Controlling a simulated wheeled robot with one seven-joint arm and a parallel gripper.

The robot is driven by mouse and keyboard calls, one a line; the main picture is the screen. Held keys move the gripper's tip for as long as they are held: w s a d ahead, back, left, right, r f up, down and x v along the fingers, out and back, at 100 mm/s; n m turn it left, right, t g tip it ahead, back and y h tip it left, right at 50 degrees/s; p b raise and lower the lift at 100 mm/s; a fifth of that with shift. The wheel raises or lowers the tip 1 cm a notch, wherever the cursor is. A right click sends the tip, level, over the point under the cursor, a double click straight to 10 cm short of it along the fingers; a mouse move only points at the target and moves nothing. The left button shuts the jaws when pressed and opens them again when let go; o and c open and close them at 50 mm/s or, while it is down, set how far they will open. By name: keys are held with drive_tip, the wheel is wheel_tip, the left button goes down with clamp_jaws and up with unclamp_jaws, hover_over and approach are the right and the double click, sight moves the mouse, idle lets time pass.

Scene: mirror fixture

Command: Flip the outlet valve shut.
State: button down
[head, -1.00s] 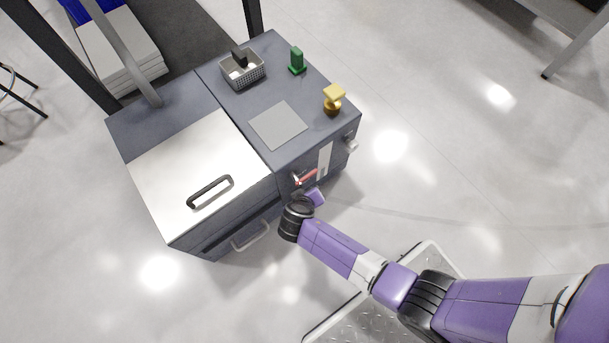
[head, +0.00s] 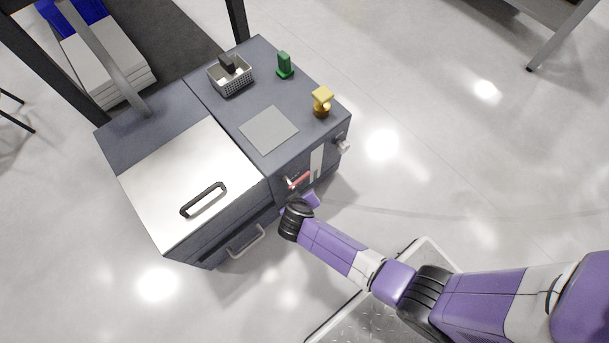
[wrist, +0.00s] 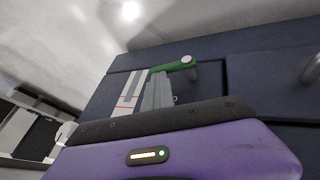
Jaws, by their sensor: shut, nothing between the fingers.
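A red lever (head: 299,181) with a pale pivot shows on the dark cabinet's front panel in the head view. In the wrist view a green lever (wrist: 172,66) with a white round end is on a dark panel. I cannot tell from the frames which is the outlet valve's. My gripper (wrist: 157,92) is shut and empty. Its grey fingers point at the panel just beside the green lever; whether they touch it is unclear. In the head view my wrist (head: 312,199) is just below the red lever, and the fingertips are hidden.
A white strip (head: 317,160) and a pale knob (head: 343,146) are on the same panel. A drawer handle (head: 246,241) juts out at lower left. On the cabinet top are a basket (head: 231,80), a green piece (head: 285,65) and a gold piece (head: 322,101). Floor at right is open.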

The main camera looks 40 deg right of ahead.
drive_tip(key=p+v, duration=0.3)
drive_tip(key=v, duration=0.5)
drive_tip(key=shift+p, duration=0.35)
drive_tip(key=shift+f, duration=0.1)
